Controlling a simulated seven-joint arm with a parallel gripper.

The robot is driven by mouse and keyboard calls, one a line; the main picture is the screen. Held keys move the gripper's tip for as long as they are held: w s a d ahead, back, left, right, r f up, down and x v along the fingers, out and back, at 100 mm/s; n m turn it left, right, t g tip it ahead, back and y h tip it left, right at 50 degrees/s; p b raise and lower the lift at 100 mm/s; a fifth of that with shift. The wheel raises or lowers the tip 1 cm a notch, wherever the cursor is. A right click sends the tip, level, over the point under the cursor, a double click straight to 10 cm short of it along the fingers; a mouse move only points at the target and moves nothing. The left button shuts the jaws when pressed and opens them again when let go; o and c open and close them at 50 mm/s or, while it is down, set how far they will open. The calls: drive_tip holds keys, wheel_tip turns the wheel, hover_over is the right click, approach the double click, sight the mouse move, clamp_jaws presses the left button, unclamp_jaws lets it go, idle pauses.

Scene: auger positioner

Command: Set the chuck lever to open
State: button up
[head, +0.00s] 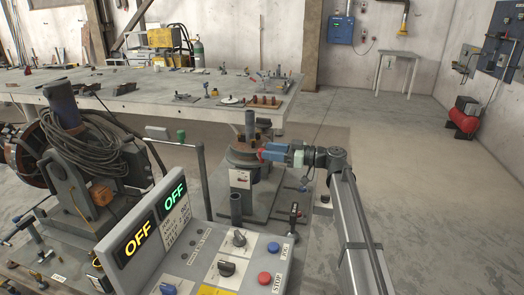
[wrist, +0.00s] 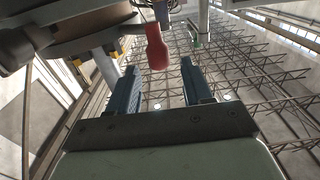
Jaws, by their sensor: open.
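The chuck lever has a red grip (wrist: 157,50). In the wrist view it hangs just beyond and between my fingertips, apart from both fingers. In the head view only a bit of red (head: 262,154) shows beside the chuck (head: 243,153), a round brownish disc on a grey pedestal. My gripper (head: 268,152) comes in from the right at the chuck's side. In the wrist view my gripper (wrist: 158,68) is open and empty, with its two blue fingers spread. My gripper hides part of the lever in the head view.
A control panel (head: 205,255) with two OFF displays, knobs and buttons stands in front. A motor with coiled cable (head: 95,150) is at left.

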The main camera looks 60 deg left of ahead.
drive_tip(key=shift+x, duration=1.85)
clamp_jaws()
